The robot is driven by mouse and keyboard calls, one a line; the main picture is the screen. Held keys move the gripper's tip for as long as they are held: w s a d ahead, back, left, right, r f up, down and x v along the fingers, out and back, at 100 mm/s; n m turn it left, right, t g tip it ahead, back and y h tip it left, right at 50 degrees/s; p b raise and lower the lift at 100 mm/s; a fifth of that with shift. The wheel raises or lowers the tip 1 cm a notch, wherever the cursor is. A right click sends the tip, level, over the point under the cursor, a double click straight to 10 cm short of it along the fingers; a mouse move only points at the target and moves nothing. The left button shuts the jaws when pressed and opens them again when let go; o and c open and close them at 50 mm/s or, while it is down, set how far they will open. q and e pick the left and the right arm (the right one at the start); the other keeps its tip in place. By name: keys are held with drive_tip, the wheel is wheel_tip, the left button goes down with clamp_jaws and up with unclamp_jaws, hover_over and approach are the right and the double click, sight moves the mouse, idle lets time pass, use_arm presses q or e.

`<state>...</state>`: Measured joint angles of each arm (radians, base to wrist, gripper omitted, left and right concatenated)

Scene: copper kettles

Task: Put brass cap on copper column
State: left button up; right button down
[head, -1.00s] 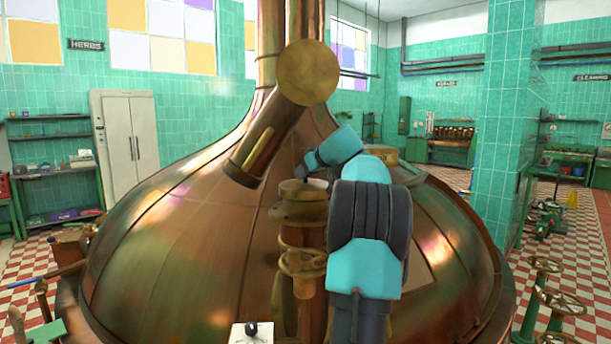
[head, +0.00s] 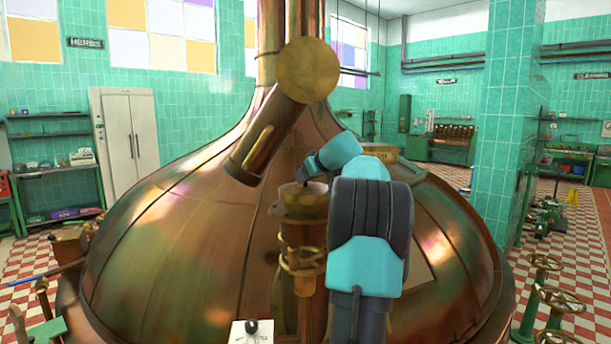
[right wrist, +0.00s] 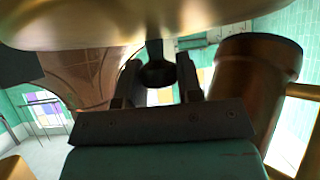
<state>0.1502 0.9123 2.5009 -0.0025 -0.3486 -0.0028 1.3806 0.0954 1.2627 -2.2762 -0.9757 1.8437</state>
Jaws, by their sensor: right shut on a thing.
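A short copper column (head: 303,238) with brass rings stands in front of the large kettle in the head view. My right gripper (head: 307,178) is over the column's top, its arm coming up from the lower right. In the right wrist view my right gripper (right wrist: 158,75) is shut on the dark knob of the brass cap (right wrist: 120,25), whose wide brass body fills the top of that view. In the head view the cap (head: 300,190) appears at the column's top, partly behind the gripper. I cannot tell whether it is seated. My left gripper is not in view.
The copper kettle (head: 170,245) fills the middle. A white knob box (head: 243,333) is at the front.

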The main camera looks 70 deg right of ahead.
drive_tip(key=c, duration=0.8)
unclamp_jaws()
drive_tip(key=shift+r, duration=0.15)
drive_tip(key=shift+s+r, duration=0.15)
drive_tip(key=shift+r, duration=0.45)
drive_tip(key=v, duration=1.1)
drive_tip(key=shift+s+a+r, duration=0.1)
drive_tip(key=shift+s+r, duration=0.05)
drive_tip(key=shift+s, duration=0.15)
